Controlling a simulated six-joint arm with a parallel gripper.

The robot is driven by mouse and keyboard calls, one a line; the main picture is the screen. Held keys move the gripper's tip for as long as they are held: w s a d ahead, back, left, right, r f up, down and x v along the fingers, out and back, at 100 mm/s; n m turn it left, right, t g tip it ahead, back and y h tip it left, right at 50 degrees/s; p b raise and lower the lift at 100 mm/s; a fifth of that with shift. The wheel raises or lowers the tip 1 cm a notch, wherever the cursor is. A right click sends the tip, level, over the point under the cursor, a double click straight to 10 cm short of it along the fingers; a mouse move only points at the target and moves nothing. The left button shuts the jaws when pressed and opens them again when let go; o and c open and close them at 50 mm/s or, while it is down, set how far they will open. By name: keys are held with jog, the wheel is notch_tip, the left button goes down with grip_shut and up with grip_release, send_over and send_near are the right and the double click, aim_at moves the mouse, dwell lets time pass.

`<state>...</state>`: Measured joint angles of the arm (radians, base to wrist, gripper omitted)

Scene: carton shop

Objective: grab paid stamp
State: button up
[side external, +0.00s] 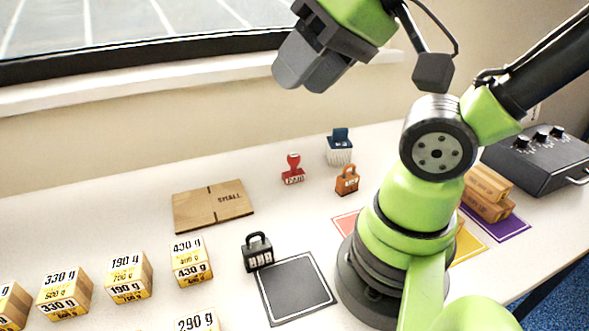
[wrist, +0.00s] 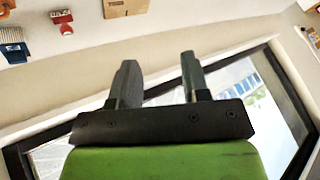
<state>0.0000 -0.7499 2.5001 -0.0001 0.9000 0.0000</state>
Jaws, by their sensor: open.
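The paid stamp (side external: 293,170) is red with a knob handle and a white label band that seems to read PAID. It stands upright on the white table, left of a blue and white stamp-like item. It also shows in the wrist view (wrist: 64,22) at the upper left. My gripper (side external: 308,72) is high above the table, over the back edge near the window sill, well above and apart from the stamp. In the wrist view its two fingers (wrist: 160,82) are apart with nothing between them.
A blue and white item (side external: 339,150) and an orange padlock (side external: 347,181) stand close to the stamp's right. A flat SMALL carton (side external: 212,206) lies to its left. A black padlock (side external: 258,252) stands beside a black mat (side external: 296,289). Several weight-marked boxes (side external: 128,277) stand front left.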

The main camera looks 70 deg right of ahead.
jog(key=o, duration=0.4)
jog(key=shift+c, duration=0.2)
jog(key=n+g+h, duration=0.2)
jog(key=n+g, duration=0.2)
jog(key=g, duration=0.3)
send_over(293, 155)
jog(key=f, duration=1.8)
jog(key=shift+s+a+f, duration=0.15)
jog(key=shift+a+f, duration=0.05)
jog(key=f, duration=0.4)
jog(key=shift+d+f, duration=0.2)
jog(key=shift+f, duration=0.15)
jog(key=shift+d+f, duration=0.1)
jog(key=shift+f, duration=2.85)
